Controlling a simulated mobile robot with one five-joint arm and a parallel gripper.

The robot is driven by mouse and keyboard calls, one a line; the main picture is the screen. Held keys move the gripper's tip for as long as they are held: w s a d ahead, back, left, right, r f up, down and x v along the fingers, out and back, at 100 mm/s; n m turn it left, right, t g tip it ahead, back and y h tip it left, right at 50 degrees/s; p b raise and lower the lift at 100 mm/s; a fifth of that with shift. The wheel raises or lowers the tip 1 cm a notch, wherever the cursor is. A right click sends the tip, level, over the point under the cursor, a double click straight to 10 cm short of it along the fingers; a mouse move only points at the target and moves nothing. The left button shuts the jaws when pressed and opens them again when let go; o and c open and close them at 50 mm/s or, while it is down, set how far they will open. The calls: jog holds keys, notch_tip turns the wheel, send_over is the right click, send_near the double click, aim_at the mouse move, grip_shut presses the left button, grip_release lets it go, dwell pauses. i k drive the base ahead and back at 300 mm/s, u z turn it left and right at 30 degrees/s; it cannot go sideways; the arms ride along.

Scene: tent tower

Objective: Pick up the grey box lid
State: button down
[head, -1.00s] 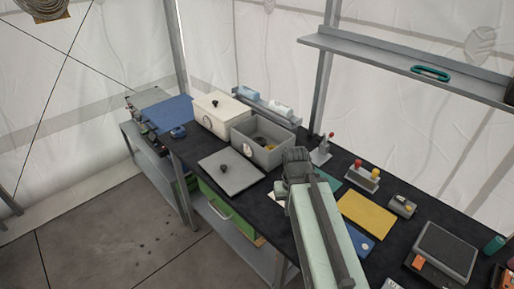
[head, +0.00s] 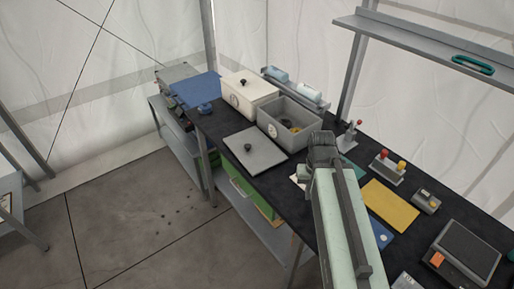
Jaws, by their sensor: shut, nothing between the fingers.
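The grey box lid (head: 265,157) is a flat square plate with a black knob (head: 248,147). It lies flat on the black bench top near its front edge. The open grey box (head: 290,143) stands just behind and to the right of it, with small items inside. My gripper (head: 320,146) is at the dark far end of my pale green arm, to the right of the lid and apart from it. It is shut and holds nothing. Its fingertips are hard to make out, and my arm hides part of the bench.
A white lidded box (head: 249,96) stands behind the lid. A blue cloth (head: 195,88) lies at the far left. Floor in front is clear.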

aim_at(258, 154)
jog(key=u, duration=0.35)
jog(key=k, duration=1.05)
jog(key=u, duration=3)
jog(key=i, duration=0.1)
jog(key=z, duration=1.75)
jog(key=i, duration=2.1)
jog(key=z, duration=0.65)
jog(key=k, duration=0.75)
jog(key=z, duration=0.2)
jog(key=i, duration=0.75)
